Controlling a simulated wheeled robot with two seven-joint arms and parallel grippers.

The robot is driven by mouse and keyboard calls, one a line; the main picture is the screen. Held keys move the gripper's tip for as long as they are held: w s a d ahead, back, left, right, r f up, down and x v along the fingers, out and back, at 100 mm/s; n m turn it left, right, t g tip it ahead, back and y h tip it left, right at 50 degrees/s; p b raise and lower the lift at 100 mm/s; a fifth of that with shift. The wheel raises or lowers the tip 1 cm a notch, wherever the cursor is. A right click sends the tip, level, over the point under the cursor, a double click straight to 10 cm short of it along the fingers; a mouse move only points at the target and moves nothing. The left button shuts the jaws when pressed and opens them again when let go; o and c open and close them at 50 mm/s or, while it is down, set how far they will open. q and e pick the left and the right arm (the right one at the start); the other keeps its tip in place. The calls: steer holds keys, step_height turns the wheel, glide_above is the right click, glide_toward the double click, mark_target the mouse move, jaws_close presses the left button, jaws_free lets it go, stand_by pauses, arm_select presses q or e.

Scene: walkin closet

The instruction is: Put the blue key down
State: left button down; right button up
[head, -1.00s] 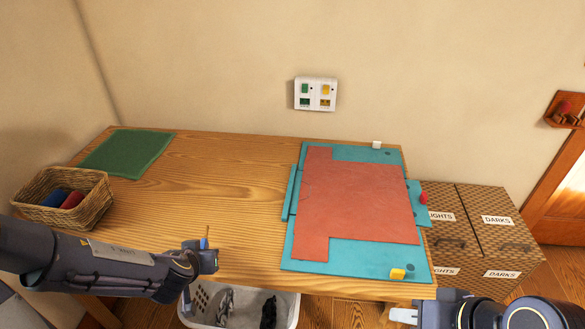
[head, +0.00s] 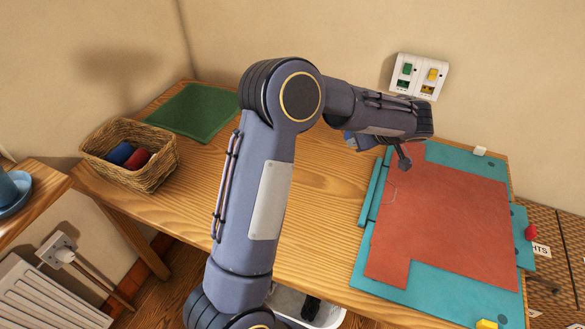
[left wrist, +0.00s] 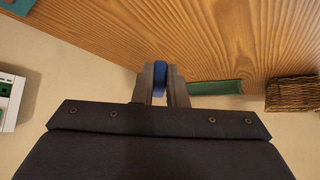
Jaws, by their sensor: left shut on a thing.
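My left arm reaches up and bends over the table to the right in the head view. My left gripper (head: 358,141) is small there and partly hidden under the forearm, above the table by the teal board's left edge. In the left wrist view its two fingers are shut on the blue key (left wrist: 160,72), of which only a blue part shows between them. The wooden tabletop (left wrist: 215,40) lies beyond the fingers; I see no contact between key and table. My right gripper is out of view.
The teal board (head: 455,157) with its red sheet (head: 440,220) covers the table's right side. A green mat (head: 197,111) and a wicker basket (head: 150,172) are at the left. A switch panel (head: 418,77) is on the wall. Bare wood lies between mat and board.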

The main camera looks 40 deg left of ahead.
arm_select(q)
steer(key=s+d+r+n+g+b, duration=0.1)
steer(key=s+d+r+n+g, duration=0.1)
steer(key=d+n+g, duration=0.3)
steer(key=s+d+r+n, duration=0.1)
steer(key=s+d+n, duration=0.1)
steer(key=d, duration=0.5)
steer(key=s+a+m+t+b, duration=0.1)
steer(key=s+a+m+t, duration=0.15)
steer(key=s, duration=0.25)
steer(key=s+a+m+t+h+b, duration=0.1)
steer(key=s+a+m, duration=0.15)
steer(key=s, duration=0.35)
steer(key=s+a+m+t+b, duration=0.1)
steer(key=s+a+m+t, duration=0.1)
steer(key=s+m, duration=0.25)
steer(key=shift+n, duration=0.35)
steer(key=w+a+f, duration=0.2)
steer(key=w+f, duration=0.1)
steer(key=w+a+f, duration=0.2)
steer(key=w, duration=0.2)
steer(key=w+a+f+p, duration=0.1)
steer(key=w+a+f, duration=0.2)
steer(key=shift+w+f, duration=0.15)
steer(key=shift+f, duration=0.2)
steer(key=shift+w+f, duration=0.1)
steer(key=shift+f, duration=0.05)
steer(key=f, duration=0.4)
steer(key=shift+w+a+p, duration=0.2)
steer(key=shift+w+p, duration=0.15)
